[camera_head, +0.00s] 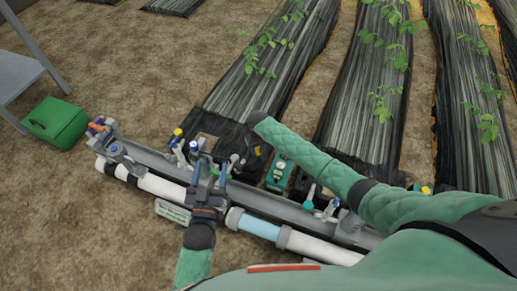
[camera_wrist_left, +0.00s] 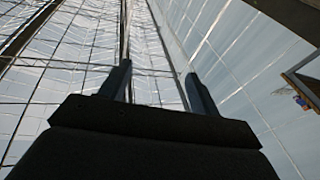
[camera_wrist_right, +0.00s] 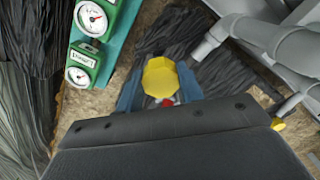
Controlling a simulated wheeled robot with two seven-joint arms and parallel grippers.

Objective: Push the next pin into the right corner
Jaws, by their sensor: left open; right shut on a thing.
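My right gripper (camera_wrist_right: 160,92) is shut on a yellow-headed pin (camera_wrist_right: 160,75), with blue fingers on both sides of the head. A small red spot shows just below the head; the pin's shaft is hidden. Beyond the pin lie dark film (camera_wrist_right: 185,35) and brown soil; I cannot tell whether the tip touches either. In the head view I cannot make out the right gripper. My left gripper (camera_head: 210,174) is open and points up in front of the pipes. Its spread, empty fingers (camera_wrist_left: 158,85) show against the roof in the left wrist view.
Green-framed gauges (camera_wrist_right: 82,65) stand left of the right gripper, grey pipes (camera_wrist_right: 275,35) right of it. The pipe skid (camera_head: 150,183) with valves runs across the front. Film-covered plant beds (camera_head: 275,60) lie behind it. A green box (camera_head: 57,122) sits at far left on bare soil.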

